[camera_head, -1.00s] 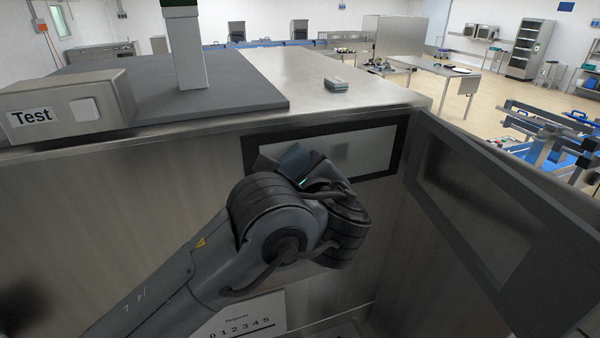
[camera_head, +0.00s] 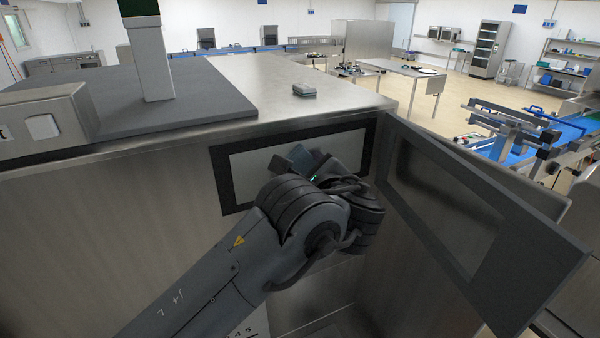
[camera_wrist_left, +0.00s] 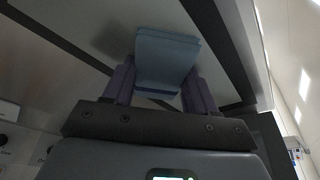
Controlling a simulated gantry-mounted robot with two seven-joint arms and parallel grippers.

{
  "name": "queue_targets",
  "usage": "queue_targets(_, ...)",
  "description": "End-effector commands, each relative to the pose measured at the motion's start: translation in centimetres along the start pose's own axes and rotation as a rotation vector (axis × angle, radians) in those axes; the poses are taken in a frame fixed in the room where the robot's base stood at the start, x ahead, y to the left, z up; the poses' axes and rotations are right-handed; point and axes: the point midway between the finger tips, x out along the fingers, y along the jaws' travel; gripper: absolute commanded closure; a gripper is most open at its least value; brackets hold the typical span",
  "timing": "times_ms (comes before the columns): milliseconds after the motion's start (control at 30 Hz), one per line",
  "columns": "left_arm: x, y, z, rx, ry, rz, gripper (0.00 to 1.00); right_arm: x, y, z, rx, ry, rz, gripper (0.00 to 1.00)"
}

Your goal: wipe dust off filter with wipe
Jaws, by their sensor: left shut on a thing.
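The filter (camera_head: 250,168) is a pale grey rectangular panel in a dark frame on the front of the steel machine. My left gripper (camera_wrist_left: 162,78) is shut on the wipe (camera_wrist_left: 168,55), a folded blue cloth pad. In the head view the wipe (camera_head: 300,157) is in front of the middle of the filter, partly hidden by my left wrist. In the wrist view its far end lies against or close to the grey panel; contact cannot be told. A dark smudge, dust or shadow, shows beside it. My right gripper is not in view.
An open dark-framed door (camera_head: 480,225) stands out on the right, close to my left wrist. A small grey pad-like stack (camera_head: 304,89) lies on the steel top. A grey slab (camera_head: 205,95) with a post and a box (camera_head: 45,125) are at the left.

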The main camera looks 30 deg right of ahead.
Motion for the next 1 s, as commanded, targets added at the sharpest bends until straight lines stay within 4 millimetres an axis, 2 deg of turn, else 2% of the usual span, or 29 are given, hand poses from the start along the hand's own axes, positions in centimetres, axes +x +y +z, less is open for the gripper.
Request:
queue_targets(600, 1.0, -2.8, -2.0, 0.0, 0.0, 0.001, 0.68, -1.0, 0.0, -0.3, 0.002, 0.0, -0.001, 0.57)
queue_targets(833, 0.9, -2.8, -2.1, -0.002, -0.001, 0.002, 0.68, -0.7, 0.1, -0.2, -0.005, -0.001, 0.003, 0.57)
queue_targets(1000, 0.8, -2.0, -1.8, -0.003, -0.001, 0.002, 0.68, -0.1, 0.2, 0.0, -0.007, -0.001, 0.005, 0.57)
